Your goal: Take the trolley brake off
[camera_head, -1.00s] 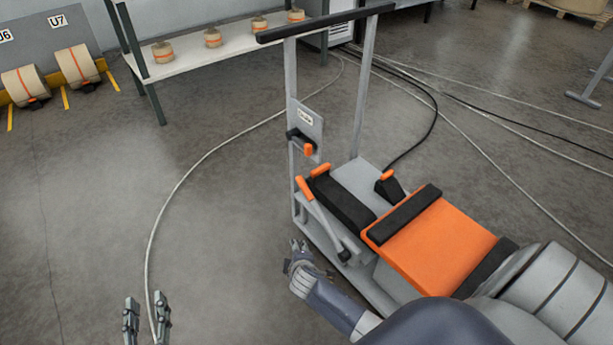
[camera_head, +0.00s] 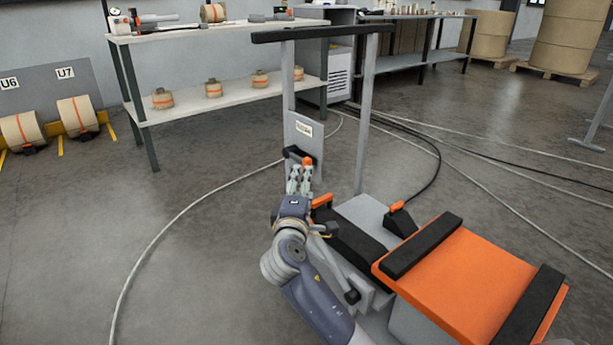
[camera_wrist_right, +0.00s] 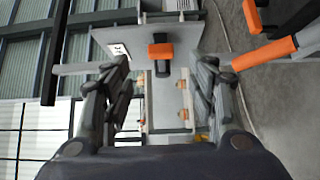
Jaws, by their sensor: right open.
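The trolley (camera_head: 376,215) stands in front of me, with an upright grey frame and a labelled plate (camera_head: 303,128). A small black lever with an orange tip (camera_head: 307,160) sticks out from this plate; the label is too small to read. My right gripper (camera_head: 301,172) is raised just in front of the lever and hides part of it. In the right wrist view its two fingers (camera_wrist_right: 160,88) are spread, with the orange-tipped lever (camera_wrist_right: 160,51) ahead between them and a gap on both sides. My left gripper is out of view.
An orange-topped box with black bars (camera_head: 455,275) sits on the trolley near my arm. A black pedal-like part with an orange tip (camera_head: 400,220) is beside it. Cables (camera_head: 170,230) run over the floor. A shelf with rolls (camera_head: 235,85) stands behind.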

